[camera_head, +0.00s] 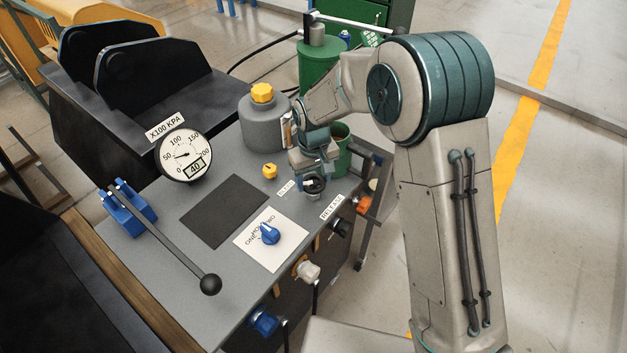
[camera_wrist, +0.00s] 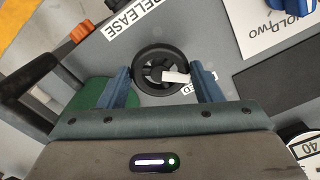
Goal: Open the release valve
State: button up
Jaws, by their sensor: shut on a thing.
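A black handwheel (camera_wrist: 153,72) with spokes and a white mark sits on the grey console top, between my two blue fingers. My gripper (camera_wrist: 163,84) is shut on this wheel. In the head view my gripper (camera_head: 314,178) points down at the console's right edge and partly covers the wheel (camera_head: 316,187). A white RELEASE label (camera_wrist: 137,17) lies by the edge, beside the wheel. A second label (camera_wrist: 197,85), ending in "ED", is partly hidden by a finger. The pressure gauge (camera_head: 187,155) has its needle low, and its display reads 40.
A blue knob (camera_head: 269,234) sits on a white card. A long black-knobbed lever (camera_head: 209,284) crosses the console's left side. A yellow knob (camera_head: 270,171) and a grey tank (camera_head: 262,122) stand left of my gripper. Orange, black, white and blue couplers line the front face.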

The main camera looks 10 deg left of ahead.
jog(key=n, duration=0.6)
jog(key=shift+w+n+b, duration=0.1)
jog(key=shift+n+b, duration=0.2)
jog(key=shift+b, duration=0.1)
jog(key=n+p, duration=0.1)
jog(key=n, duration=0.5)
jog(key=shift+r, duration=0.15)
jog(key=n+p, duration=0.2)
jog(key=n, duration=0.4)
jog(key=shift+n, duration=0.3)
jog(key=n+p, duration=0.1)
jog(key=n, duration=0.2)
jog(key=shift+n+p, duration=0.3)
jog(key=shift+p, duration=0.05)
jog(key=shift+a+n+p, duration=0.1)
jog(key=shift+n+p, duration=0.55)
jog(key=shift+n, duration=0.85)
jog(key=o, duration=1)
